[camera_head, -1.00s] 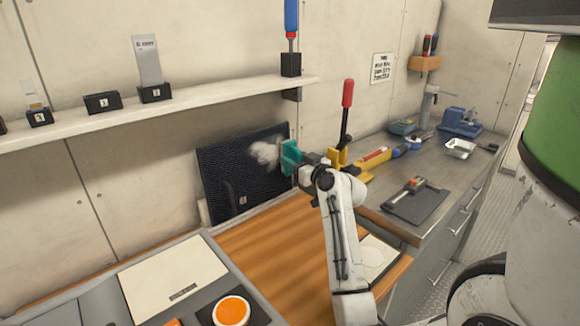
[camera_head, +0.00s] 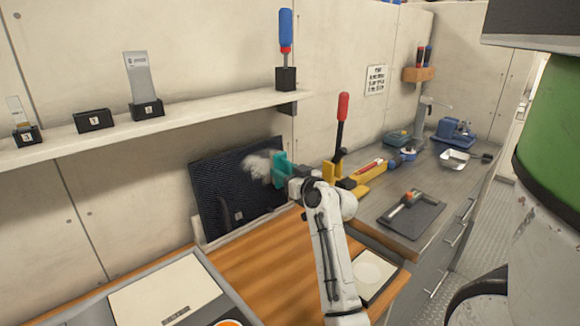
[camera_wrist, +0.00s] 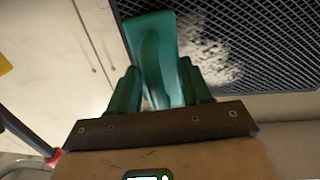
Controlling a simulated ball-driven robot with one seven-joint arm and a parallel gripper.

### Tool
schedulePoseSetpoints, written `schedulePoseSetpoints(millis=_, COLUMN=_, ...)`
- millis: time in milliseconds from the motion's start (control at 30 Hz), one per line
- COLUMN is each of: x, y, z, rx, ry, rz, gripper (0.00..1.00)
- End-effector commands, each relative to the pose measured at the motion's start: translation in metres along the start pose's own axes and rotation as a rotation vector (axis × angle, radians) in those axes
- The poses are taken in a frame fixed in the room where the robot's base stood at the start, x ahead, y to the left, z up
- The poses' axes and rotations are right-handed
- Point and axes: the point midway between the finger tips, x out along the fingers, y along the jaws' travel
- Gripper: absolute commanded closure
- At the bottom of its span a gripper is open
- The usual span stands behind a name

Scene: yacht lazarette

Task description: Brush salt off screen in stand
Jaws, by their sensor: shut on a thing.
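The dark mesh screen (camera_head: 218,190) stands upright, leaning slightly back, in a pale stand (camera_head: 243,226) against the wall. A white salt patch (camera_head: 257,167) lies on its upper right part and also shows in the wrist view (camera_wrist: 222,68). My gripper (camera_head: 291,177) is at the screen's right edge, just right of the salt. It is shut on a teal brush (camera_wrist: 152,45), whose broad back faces the wrist camera. The brush overlaps the salt's left side in the wrist view; its bristles are hidden, so I cannot tell whether it touches the screen.
A shelf (camera_head: 200,114) above the screen holds numbered black blocks and a blue-handled tool (camera_head: 286,35). A red-handled lever (camera_head: 342,115) on a yellow base stands close right of my gripper. The wooden counter (camera_head: 270,262) before the screen is mostly clear.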

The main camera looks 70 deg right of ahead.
Motion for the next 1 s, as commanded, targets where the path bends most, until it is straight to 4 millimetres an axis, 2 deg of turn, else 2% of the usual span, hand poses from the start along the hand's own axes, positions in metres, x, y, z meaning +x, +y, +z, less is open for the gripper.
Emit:
schedulePoseSetpoints(millis=267, x=0.0, y=-0.011, z=-0.006, rx=-0.001, ry=0.004, rz=-0.003, gripper=0.76)
schedulePoseSetpoints(millis=1000, x=-0.001, y=-0.06, z=-0.01, rx=-0.002, ry=0.004, rz=-0.005, gripper=0.76)
